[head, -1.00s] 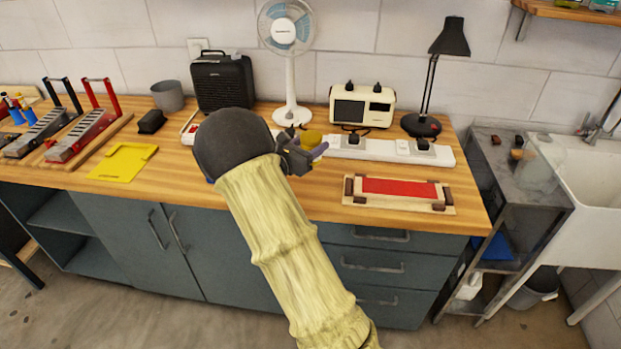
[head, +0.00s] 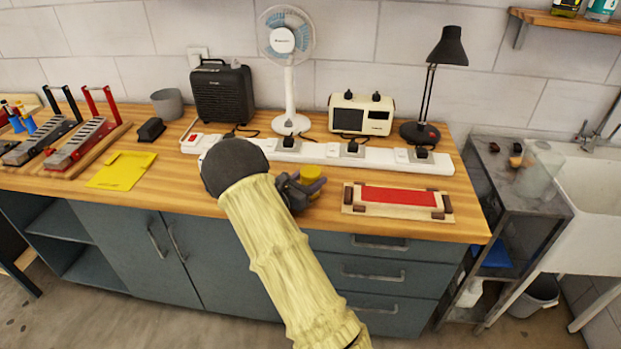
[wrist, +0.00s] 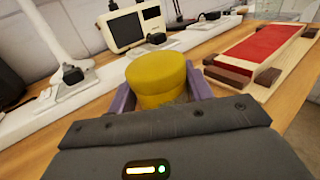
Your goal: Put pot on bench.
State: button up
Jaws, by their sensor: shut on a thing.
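The pot is a small yellow round thing (wrist: 157,76), held between the two purple-grey fingers of my gripper (wrist: 160,101) in the wrist view. In the head view the yellow pot (head: 311,174) shows at the end of my arm, beside my gripper (head: 300,188). It is over the front part of the wooden bench (head: 325,217), left of the red-topped wooden frame. My gripper is shut on the pot. The pot's underside is hidden, so I cannot tell whether it touches the bench.
A white power strip (head: 330,153) runs behind my gripper. The wooden frame with a red panel (head: 398,196) is close on the right. A yellow sheet (head: 122,170) lies at left. A fan (head: 291,60), a cream device (head: 361,114) and a lamp (head: 431,90) stand at the back.

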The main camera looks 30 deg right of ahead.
jog(key=shift+r, duration=0.1)
jog(key=shift+f, duration=0.25)
jog(key=o, duration=1)
jog(key=shift+r, duration=0.1)
jog(key=shift+r, duration=0.25)
jog(key=shift+s+a+f, duration=0.1)
jog(key=shift+a+f, duration=0.05)
jog(key=shift+a, duration=0.2)
jog(key=b+v, duration=0.1)
jog(key=v, duration=1)
jog(key=shift+s+a, duration=0.1)
